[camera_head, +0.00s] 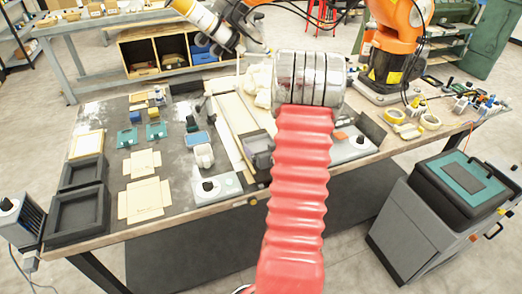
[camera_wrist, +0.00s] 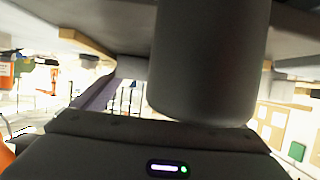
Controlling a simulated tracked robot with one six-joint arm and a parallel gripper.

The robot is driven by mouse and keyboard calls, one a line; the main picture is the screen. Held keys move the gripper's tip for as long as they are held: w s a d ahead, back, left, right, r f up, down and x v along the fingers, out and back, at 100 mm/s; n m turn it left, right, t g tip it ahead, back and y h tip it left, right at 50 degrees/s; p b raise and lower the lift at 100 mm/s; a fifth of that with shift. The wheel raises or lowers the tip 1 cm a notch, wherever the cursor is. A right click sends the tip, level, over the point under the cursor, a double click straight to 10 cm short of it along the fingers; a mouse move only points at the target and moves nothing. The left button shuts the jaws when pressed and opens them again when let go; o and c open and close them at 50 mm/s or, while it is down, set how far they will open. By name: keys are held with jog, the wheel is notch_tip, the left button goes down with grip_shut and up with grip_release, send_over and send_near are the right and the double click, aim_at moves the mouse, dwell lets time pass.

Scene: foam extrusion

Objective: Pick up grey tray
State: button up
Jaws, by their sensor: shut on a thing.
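Two dark grey trays lie on the left end of the workbench in the head view, a smaller one (camera_head: 82,172) behind a larger one (camera_head: 78,228). A small dark grey box-like thing (camera_head: 258,147) shows just left of my red arm; I cannot tell if it is a tray. In the wrist view the dark body of my gripper (camera_wrist: 160,142) fills the bottom, with a thick dark grey cylinder above it. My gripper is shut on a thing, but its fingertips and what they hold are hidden. In the head view my arm covers that area.
The workbench (camera_head: 112,190) carries cardboard pieces (camera_head: 145,198), blue and teal parts, and a switch box (camera_head: 218,187). An orange robot arm (camera_head: 395,40) stands at the back right. A grey cabinet (camera_head: 435,215) stands at the right, with open floor between it and the bench.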

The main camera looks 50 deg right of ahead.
jog(key=c, duration=0.3)
jog(key=shift+r, duration=5)
jog(key=shift+s+r, duration=0.1)
jog(key=shift+f, duration=2.95)
jog(key=shift+f, duration=2.05)
jog(key=shift+f, duration=0.1)
